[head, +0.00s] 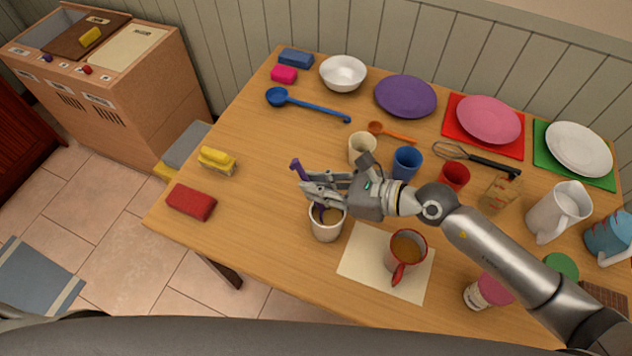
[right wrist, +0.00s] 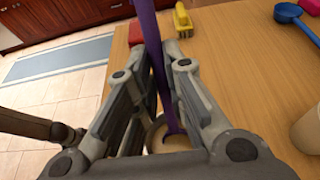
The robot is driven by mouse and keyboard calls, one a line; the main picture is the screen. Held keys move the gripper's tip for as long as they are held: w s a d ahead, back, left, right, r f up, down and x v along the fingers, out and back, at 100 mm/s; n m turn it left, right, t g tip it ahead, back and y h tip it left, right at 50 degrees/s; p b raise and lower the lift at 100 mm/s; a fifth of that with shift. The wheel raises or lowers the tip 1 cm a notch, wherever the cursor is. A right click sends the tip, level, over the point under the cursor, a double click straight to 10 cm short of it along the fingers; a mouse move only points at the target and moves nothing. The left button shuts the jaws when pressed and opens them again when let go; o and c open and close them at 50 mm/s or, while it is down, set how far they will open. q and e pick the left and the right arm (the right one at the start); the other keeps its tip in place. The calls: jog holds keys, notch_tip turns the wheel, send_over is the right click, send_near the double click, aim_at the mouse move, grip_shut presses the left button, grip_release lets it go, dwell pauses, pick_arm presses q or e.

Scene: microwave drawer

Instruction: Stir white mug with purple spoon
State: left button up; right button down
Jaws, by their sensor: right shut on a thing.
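The white mug (head: 326,229) stands upright on the wooden table near its front edge, with brown liquid inside. Its rim also shows in the right wrist view (right wrist: 157,135), partly hidden by my gripper. The purple spoon (head: 297,168) is held tilted by my right gripper (head: 311,186), which is shut on its handle just above the mug. The spoon's lower end reaches into the mug in the head view. In the right wrist view the purple spoon (right wrist: 150,50) runs between the two fingers down into the mug. My left gripper is not in view.
A red-handled mug (head: 406,250) of brown liquid stands on a cream mat (head: 358,262) to the right. A cream cup (head: 362,147), blue cup (head: 407,163) and red cup (head: 454,177) stand behind. A red block (head: 191,202) lies left; the table between is clear.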

aim_at(304, 171)
jog(key=shift+a, duration=0.1)
jog(key=shift+r, duration=0.1)
jog(key=shift+w+a+r+p, duration=0.1)
jog(key=shift+a+r+p, duration=0.15)
jog(key=shift+r+p, duration=0.75)
jog(key=r+p, duration=0.1)
jog(key=p, duration=0.1)
jog(key=a+r+p, duration=0.1)
jog(key=r+p, duration=0.1)
jog(key=a+r+p, duration=0.1)
jog(key=r+p, duration=0.1)
jog(key=shift+w+r, duration=0.1)
jog(key=shift+w, duration=0.2)
notch_tip(304, 171, up, 4)
jog(key=p, duration=0.3)
jog(key=shift+r+p, duration=0.1)
jog(key=shift+p, duration=0.3)
